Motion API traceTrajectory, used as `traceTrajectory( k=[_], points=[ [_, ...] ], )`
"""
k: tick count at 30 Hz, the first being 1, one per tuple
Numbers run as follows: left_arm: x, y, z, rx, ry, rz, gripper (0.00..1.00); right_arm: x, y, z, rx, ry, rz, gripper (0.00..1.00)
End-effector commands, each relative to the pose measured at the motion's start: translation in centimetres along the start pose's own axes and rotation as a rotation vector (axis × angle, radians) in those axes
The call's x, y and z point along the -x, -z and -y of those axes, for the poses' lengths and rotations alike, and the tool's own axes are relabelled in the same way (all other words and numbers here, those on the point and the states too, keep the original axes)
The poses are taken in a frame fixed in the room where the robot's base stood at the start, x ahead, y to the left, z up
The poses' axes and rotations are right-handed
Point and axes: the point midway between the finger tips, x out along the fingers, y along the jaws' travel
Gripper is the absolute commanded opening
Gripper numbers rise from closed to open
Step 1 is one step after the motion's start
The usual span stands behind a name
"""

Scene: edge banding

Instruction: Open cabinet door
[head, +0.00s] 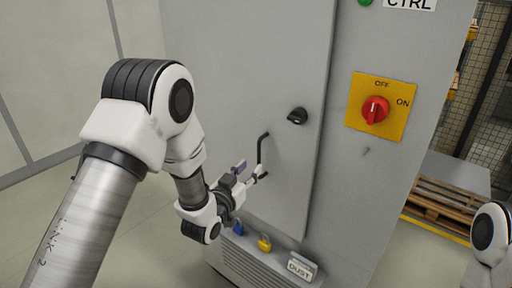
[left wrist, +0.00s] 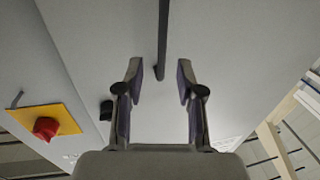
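The grey cabinet door (head: 245,90) looks closed, flush with the cabinet front. It carries a black bar handle (head: 260,155) and a black knob latch (head: 297,116) up and to the right of it. My left gripper (head: 249,173) is at the lower part of the handle. In the left wrist view my left gripper (left wrist: 160,80) is open, its two fingers apart. The handle (left wrist: 162,40) runs between and beyond the fingertips there, touching neither finger visibly. The knob (left wrist: 106,110) shows left of the fingers. My right gripper is out of view.
A red rotary switch (head: 375,109) on a yellow plate (head: 354,112) is right of the door. A pallet (head: 445,208) stands right. The floor at left is clear.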

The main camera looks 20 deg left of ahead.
Motion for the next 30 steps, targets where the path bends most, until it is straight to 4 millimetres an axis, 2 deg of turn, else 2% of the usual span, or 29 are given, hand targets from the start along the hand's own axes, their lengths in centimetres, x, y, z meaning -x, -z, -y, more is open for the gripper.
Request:
traceTrajectory(
  k=[9,13,19,20,22,23,30],
  points=[
    [-5.8,0.0,0.0,0.000,0.001,0.002,0.37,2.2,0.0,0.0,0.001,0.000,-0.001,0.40],
    [-6.7,-0.3,0.0,0.001,0.001,0.004,0.37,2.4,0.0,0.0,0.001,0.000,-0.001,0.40],
    [-6.8,-0.4,0.0,0.001,0.001,0.005,0.37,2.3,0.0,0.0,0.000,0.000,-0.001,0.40],
    [-6.8,-0.4,0.0,0.001,0.001,0.005,0.30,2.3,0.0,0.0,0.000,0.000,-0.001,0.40],
    [-6.8,-0.4,0.0,0.001,0.001,0.005,0.05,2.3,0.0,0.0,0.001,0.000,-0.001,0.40],
    [-6.8,-0.4,0.0,0.001,0.001,0.005,0.00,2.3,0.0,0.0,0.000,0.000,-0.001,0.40],
    [-6.8,-0.4,0.1,0.001,0.001,0.005,0.00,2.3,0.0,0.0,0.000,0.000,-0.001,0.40]
  ],
)
